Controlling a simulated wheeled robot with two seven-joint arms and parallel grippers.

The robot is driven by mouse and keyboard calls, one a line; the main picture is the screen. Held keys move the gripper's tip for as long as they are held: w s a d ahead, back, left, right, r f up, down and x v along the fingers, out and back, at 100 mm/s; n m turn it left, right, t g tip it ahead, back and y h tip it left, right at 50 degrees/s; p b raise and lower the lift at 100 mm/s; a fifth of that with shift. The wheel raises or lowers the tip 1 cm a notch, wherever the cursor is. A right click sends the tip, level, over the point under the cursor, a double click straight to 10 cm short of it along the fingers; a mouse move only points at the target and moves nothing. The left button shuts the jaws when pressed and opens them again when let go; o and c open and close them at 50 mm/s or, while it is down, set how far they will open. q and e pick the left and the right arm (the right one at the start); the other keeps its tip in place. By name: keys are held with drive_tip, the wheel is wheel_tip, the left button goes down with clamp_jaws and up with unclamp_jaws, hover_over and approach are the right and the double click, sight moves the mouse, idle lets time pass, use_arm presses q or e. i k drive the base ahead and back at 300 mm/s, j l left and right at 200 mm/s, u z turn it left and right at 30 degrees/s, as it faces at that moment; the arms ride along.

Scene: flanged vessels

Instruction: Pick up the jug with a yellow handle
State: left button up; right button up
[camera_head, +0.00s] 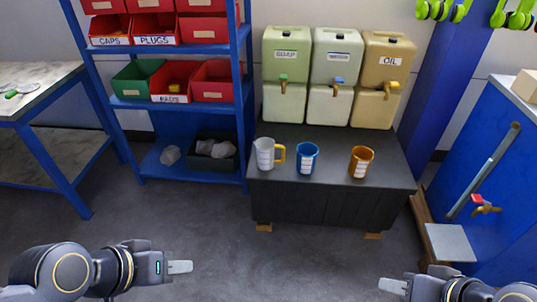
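The jug with a yellow handle (264,155) is pale grey and stands upright at the left end of a dark cabinet top (333,170). Its yellow handle (279,153) points to the right. My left gripper (180,267) is low at the left, above the floor, well short of the cabinet and apart from the jug. My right gripper (393,286) is at the bottom right, also away from the jug. Both are seen side-on, so the gap between the fingers is hidden. Nothing shows held in either.
A blue jug (307,158) and an orange jug (361,162) stand to the right on the same top. Tanks with taps (338,70) rise behind them. A blue shelf rack (160,104) stands left, a blue bench (500,180) right. The floor in front is clear.

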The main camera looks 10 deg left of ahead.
sight(265, 147)
drive_tip(key=i+j, duration=1)
drive_tip(key=i+j+z, duration=0.15)
drive_tip(key=i+j, duration=0.85)
drive_tip(key=j, duration=0.1)
